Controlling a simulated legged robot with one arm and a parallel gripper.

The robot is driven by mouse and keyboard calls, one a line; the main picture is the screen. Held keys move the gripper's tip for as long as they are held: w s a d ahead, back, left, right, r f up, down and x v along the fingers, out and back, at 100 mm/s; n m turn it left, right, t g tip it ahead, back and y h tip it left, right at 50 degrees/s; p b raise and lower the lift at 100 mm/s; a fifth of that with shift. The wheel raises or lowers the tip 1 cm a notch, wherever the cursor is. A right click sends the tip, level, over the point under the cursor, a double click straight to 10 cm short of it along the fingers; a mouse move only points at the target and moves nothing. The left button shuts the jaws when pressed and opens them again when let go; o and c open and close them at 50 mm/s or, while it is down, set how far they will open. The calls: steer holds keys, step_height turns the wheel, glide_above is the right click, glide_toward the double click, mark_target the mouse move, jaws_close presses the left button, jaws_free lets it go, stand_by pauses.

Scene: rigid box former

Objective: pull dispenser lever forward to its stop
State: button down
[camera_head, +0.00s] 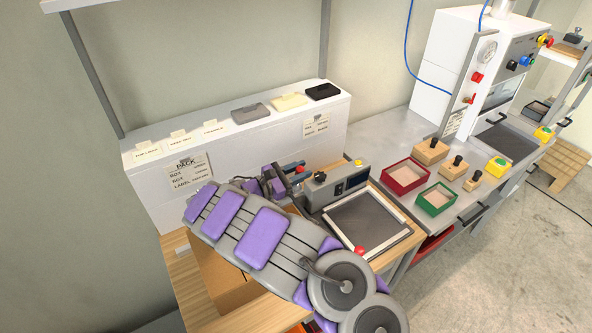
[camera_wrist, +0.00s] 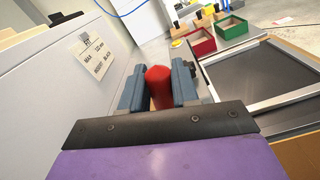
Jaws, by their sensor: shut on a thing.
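A red lever knob (camera_wrist: 158,84) sits between the two blue fingers of my gripper (camera_wrist: 158,88) in the wrist view. The fingers press on it from both sides. In the head view my gripper (camera_head: 292,176) is just left of a grey unit (camera_head: 338,187) with a black knob and a dark display, probably the dispenser. A little red (camera_head: 301,165) shows at the fingertips there. The lever's shaft and its base are hidden by my gripper and arm, so I cannot tell how far it is tilted.
A white cabinet (camera_head: 240,133) with labels stands close behind my gripper. A framed dark plate (camera_head: 368,222) with a red ball (camera_head: 359,251) lies right of my arm. An open cardboard box (camera_head: 218,280) is below my arm. Red (camera_head: 406,176) and green (camera_head: 437,198) trays stand farther right.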

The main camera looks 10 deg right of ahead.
steer(key=shift+s+d+f+m+b, duration=0.2)
steer(key=shift+s+f+m+b, duration=0.25)
steer(key=shift+s+m, duration=0.35)
steer(key=c, duration=1)
jaws_free()
steer(key=shift+o, duration=0.2)
steer(key=shift+a, duration=0.1)
steer(key=shift+r, duration=0.1)
steer(key=p+v, duration=0.3)
steer(key=v, duration=1.4)
steer(key=shift+a, duration=0.25)
steer(key=shift+w, duration=0.1)
